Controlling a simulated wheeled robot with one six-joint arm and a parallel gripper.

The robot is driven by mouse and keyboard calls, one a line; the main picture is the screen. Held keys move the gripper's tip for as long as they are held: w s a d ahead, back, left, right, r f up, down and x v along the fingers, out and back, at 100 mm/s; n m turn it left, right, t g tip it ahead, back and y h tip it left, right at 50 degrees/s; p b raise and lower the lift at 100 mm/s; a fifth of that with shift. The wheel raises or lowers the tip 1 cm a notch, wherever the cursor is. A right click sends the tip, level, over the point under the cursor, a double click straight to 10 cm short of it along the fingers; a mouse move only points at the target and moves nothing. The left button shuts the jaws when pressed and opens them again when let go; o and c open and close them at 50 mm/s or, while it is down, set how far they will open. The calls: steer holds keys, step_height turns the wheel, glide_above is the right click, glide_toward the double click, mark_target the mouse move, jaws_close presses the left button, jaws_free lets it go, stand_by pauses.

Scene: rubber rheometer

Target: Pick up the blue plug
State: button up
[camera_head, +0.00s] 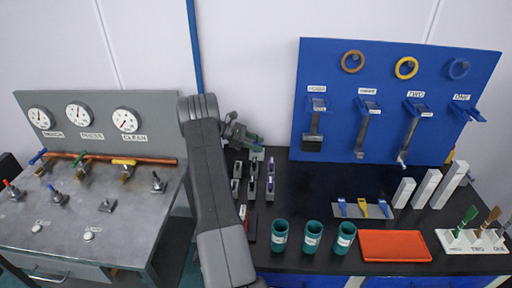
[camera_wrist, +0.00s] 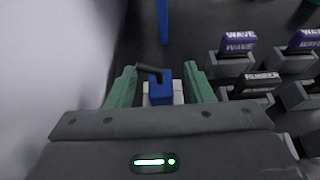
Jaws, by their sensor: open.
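A blue plug (camera_wrist: 160,92) with a black stub on top shows in the wrist view, in front of a whitish block (camera_wrist: 177,90). My gripper (camera_wrist: 162,82) has two green fingers, open, one on each side of the blue plug. Gaps show between the fingers and the plug. In the head view my gripper (camera_head: 253,141) is over the back left of the black bench, and I cannot make out the blue plug there.
Purple plugs (camera_wrist: 238,42) and a black plug (camera_wrist: 247,82) sit in grey holders to the right. In the head view, teal cups (camera_head: 312,236) and an orange tray (camera_head: 395,246) stand at the bench front. A blue tool board (camera_head: 390,130) rises behind. A grey gauge station (camera_head: 95,200) is left.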

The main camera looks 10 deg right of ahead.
steer(key=p+x, duration=0.1)
steer(key=x, duration=0.3)
steer(key=shift+a, duration=0.1)
jaws_close()
